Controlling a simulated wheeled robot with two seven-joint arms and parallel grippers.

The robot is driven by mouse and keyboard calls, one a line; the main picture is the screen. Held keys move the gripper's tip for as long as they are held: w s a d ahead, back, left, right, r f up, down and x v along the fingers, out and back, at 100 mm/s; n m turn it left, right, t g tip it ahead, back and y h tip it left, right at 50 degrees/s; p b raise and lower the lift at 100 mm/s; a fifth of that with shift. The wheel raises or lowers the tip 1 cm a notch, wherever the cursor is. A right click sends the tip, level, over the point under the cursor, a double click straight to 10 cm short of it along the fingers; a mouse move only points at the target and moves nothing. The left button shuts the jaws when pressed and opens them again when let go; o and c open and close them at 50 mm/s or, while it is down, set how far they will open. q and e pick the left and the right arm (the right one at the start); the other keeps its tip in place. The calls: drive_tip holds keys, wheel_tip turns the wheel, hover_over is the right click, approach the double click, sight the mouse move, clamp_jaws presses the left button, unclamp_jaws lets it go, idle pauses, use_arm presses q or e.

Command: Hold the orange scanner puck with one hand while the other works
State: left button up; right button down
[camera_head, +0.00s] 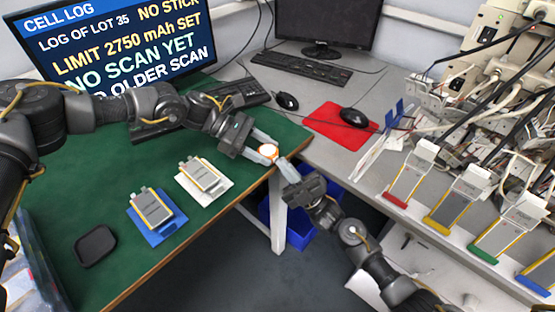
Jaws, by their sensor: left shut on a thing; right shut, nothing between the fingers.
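The orange scanner puck (268,151), with a whitish top, is held in my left gripper (266,148), above the right edge of the green mat. The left fingers are shut on it. My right gripper (285,166) is shut and empty, its fingertips just below and right of the puck; I cannot tell whether they touch it. One grey pouch cell (151,208) lies on a blue tray (165,233), another pouch cell (200,175) on a white tray (217,193). The screen (115,45) reads "CELL LOG" and "LIMIT 2750 mAh SET".
A dark square pad (96,246) lies at the front left of the green mat (70,190). On the right bench stand slots with red (395,201), yellow (436,225), green (483,253) and blue (532,285) ends, below a wired rack. A gap separates the benches.

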drive_tip(key=shift+s+d, duration=0.6)
drive_tip(key=shift+s+d, duration=0.1)
drive_tip(key=s+d, duration=0.3)
drive_tip(key=shift+s+d, duration=0.2)
idle(0.3)
idle(0.6)
use_arm(q)
drive_tip(key=o, duration=0.8)
